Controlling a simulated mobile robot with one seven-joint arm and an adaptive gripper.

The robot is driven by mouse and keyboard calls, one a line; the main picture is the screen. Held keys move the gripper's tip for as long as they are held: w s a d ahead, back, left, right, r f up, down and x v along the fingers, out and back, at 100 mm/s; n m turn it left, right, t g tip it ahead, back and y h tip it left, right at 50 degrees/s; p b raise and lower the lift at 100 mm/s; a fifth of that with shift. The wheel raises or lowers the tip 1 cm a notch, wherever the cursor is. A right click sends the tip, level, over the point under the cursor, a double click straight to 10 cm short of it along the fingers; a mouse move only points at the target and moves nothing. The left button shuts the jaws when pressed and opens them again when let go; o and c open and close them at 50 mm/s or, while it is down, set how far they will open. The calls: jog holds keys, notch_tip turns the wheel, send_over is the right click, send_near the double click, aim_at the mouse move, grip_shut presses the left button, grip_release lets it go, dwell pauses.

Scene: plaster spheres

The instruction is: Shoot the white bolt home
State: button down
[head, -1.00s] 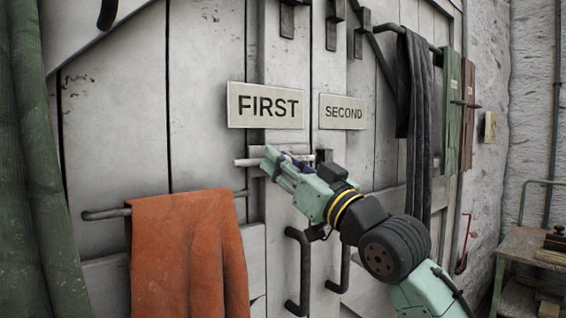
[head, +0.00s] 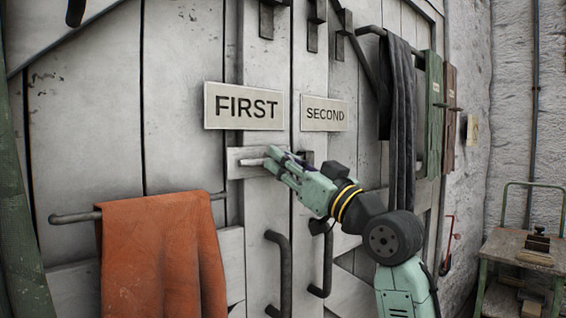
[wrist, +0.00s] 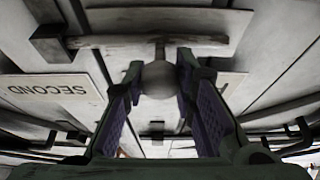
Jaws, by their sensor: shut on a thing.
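The white bolt (head: 251,161) is a pale horizontal bar on a pale plate below the FIRST sign (head: 244,106). My gripper (head: 276,162) is shut on the bolt's round knob, hiding part of the bar in the head view. The bar's left end there meets a dark bracket (wrist: 48,45) on the SECOND sign's side. I cannot tell how deep it sits. The bracket (head: 306,157) shows in the head view just behind my gripper.
The SECOND sign (head: 325,115) hangs above my wrist. Two dark door handles (head: 281,272) are below it. An orange cloth (head: 160,255) hangs on a rail at the left, and dark cloths (head: 398,115) hang at the right. A workbench (head: 522,248) stands far right.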

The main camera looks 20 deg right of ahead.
jog(key=c, duration=1.3)
grip_release()
jog(key=shift+s+d, duration=0.1)
jog(key=shift+d, duration=0.4)
jog(key=shift+c, duration=0.2)
jog(key=shift+a, duration=0.1)
jog(key=v, duration=1.2)
jog(key=shift+a+f, duration=0.1)
